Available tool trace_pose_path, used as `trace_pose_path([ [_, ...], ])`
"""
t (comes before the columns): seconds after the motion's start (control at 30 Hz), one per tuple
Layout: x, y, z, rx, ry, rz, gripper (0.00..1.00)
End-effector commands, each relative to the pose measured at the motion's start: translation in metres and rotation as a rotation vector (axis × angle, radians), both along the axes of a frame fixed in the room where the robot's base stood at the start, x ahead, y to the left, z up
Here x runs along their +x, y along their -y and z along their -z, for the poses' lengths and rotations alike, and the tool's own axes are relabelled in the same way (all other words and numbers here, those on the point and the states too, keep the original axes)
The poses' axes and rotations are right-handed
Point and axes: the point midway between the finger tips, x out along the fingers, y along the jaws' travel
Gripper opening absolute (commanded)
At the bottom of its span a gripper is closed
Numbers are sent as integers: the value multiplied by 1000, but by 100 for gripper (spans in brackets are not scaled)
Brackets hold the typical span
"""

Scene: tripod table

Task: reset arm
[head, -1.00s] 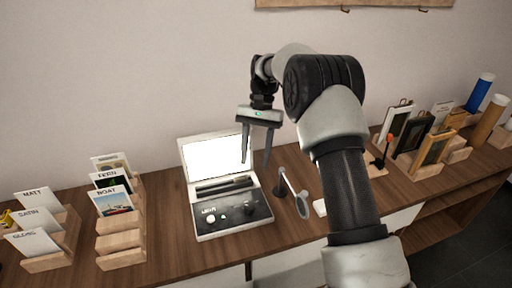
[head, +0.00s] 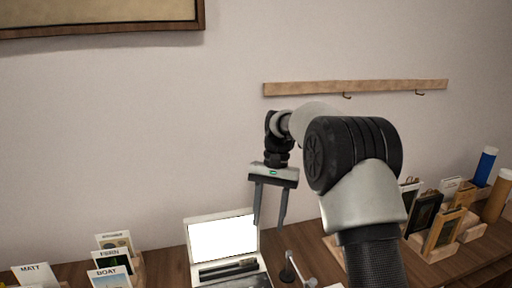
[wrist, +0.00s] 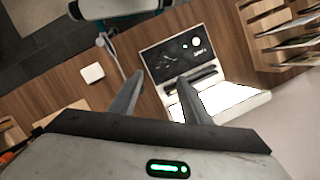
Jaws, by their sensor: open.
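My gripper (head: 269,207) hangs pointing down in the head view, its two fingers apart with nothing between them. It is above the table, close to the lit white screen of an open case (head: 222,238). In the wrist view my gripper (wrist: 157,92) also shows both fingers spread and empty. The open case (wrist: 187,50) lies beyond the fingertips there, with a dark panel of knobs and its bright lid. My arm reaches in from the right in the head view.
The wooden table (wrist: 235,62) carries card holders on the left, with a BOAT card (head: 110,277). Framed pictures in wooden stands (head: 443,232) and a blue tube (head: 485,166) stand on the right. A hook rail (head: 355,87) is on the wall. A small white block (wrist: 92,73) lies on the table.

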Motion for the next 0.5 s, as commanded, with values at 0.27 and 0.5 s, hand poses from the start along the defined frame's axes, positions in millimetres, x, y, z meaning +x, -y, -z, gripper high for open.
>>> trace_pose_path([
  [0.27,-57,31,-106,-16,204,-63,43],
  [0.5,-122,56,-163,-42,371,-118,43],
])
